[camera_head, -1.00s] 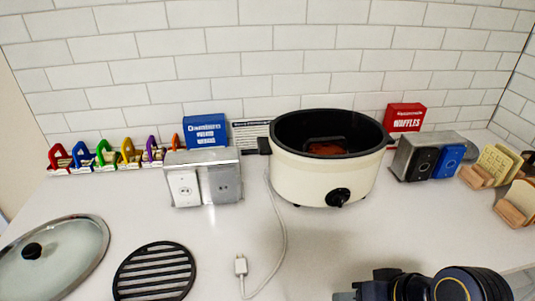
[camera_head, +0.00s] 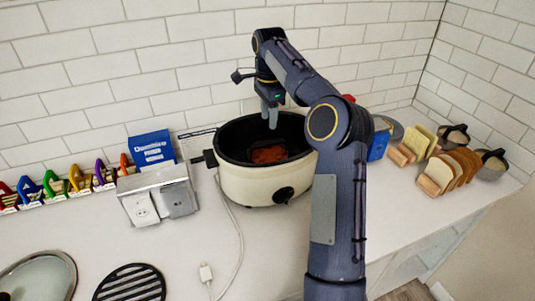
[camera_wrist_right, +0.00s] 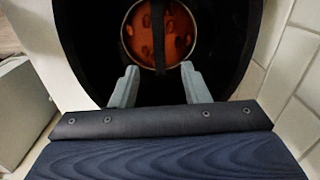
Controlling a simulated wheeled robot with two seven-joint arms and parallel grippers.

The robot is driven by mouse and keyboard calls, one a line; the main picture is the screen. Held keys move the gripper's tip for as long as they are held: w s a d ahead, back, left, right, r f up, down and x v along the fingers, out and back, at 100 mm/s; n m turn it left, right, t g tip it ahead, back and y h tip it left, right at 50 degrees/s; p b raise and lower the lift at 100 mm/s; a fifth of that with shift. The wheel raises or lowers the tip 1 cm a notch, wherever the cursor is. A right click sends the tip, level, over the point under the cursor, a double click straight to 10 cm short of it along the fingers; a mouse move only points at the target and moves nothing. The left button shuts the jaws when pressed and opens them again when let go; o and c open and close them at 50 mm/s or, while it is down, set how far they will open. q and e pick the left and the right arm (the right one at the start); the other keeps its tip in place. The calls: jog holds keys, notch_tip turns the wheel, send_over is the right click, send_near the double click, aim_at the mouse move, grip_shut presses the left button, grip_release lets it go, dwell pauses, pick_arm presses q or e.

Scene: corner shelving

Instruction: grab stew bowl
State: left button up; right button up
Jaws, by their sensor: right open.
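The stew bowl (camera_head: 268,155) sits inside the cream slow cooker (camera_head: 243,187), with reddish-brown stew showing. In the right wrist view the bowl (camera_wrist_right: 180,38) is round, with a thin light rim, orange-red contents and a dark strip across it. My right gripper (camera_head: 269,117) points down over the cooker's open top, above the bowl. In the right wrist view its two fingers (camera_wrist_right: 160,85) are spread apart with nothing between them. The bowl lies beyond the fingertips, apart from them. My left gripper is not in view.
The cooker's dark rim surrounds the bowl, with the tiled wall close behind. A double outlet box (camera_head: 160,200) and blue box (camera_head: 151,149) stand left. Bread slices in racks (camera_head: 447,172) stand right. A glass lid (camera_head: 40,278) and black trivet (camera_head: 130,284) lie at front left.

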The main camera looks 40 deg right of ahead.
aim_at(268, 143)
jog(key=shift+a+f, duration=0.2)
jog(key=shift+f, duration=3.8)
jog(key=shift+f, duration=0.25)
grip_shut()
